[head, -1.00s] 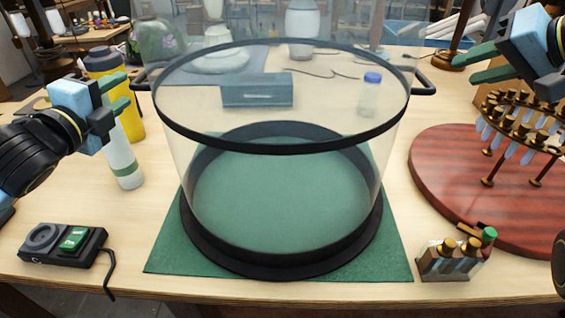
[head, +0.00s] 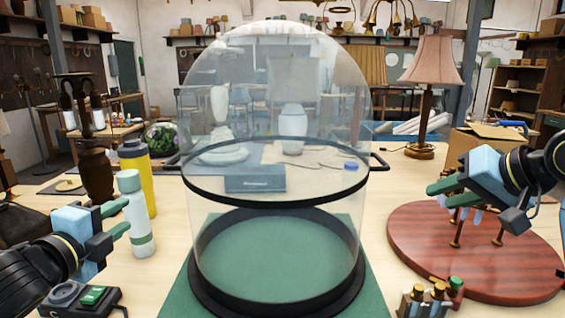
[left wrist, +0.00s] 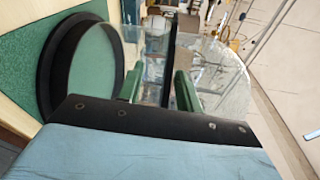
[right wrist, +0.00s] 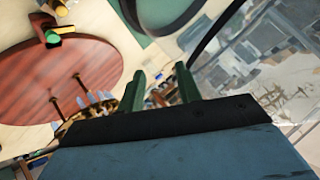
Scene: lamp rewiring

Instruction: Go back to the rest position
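A clear glass dome (head: 277,110) with a black band and two side handles stands over a black ring base (head: 205,285) on a green mat (head: 350,300) at the table's middle. My left gripper (head: 124,224) is at the left, beside a white bottle, its green fingers apart with nothing between them; the fingers also show in the left wrist view (left wrist: 158,90). My right gripper (head: 432,190) is above the round red-brown board at the right. Its green fingers are apart and empty in the right wrist view (right wrist: 160,90).
The red-brown board (head: 480,265) carries a brass chandelier frame, partly hidden by my right gripper. Small brass-capped bottles (head: 428,300) stand at the front. A white bottle (head: 140,225), a yellow bottle (head: 134,155) and a black switch box (head: 80,300) are at the left. A pink-shaded lamp (head: 430,65) stands behind.

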